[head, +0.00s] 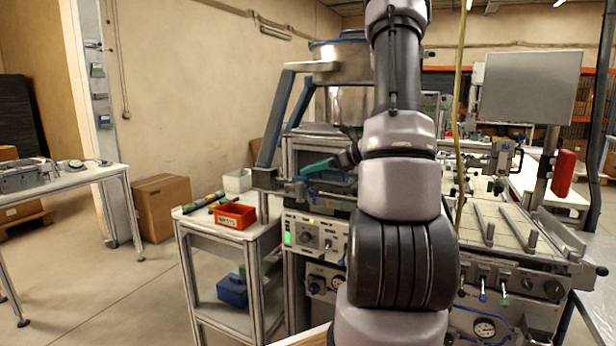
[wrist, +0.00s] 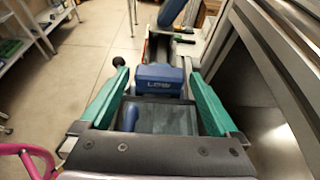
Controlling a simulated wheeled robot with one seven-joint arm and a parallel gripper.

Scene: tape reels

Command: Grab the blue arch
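A grey-framed arch with blue legs (head: 275,128) stands over the machine in the middle of the head view, left of my arm. It may be the blue arch. My gripper (head: 305,172) has green fingers and reaches left, close to the arch's lower end. In the wrist view my gripper (wrist: 158,92) is open, its two green fingers wide apart. A blue part with white lettering (wrist: 160,78) shows in the gap between the fingertips. I cannot tell how far beyond them it lies, or whether it belongs to the arch. Nothing is visibly held.
A small cart (head: 190,224) stands left of the machine, with a red bin (head: 235,216) on top and a blue box (head: 232,291) on its lower shelf. A metal surface (wrist: 265,85) is close on the right in the wrist view. The floor at left is mostly clear.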

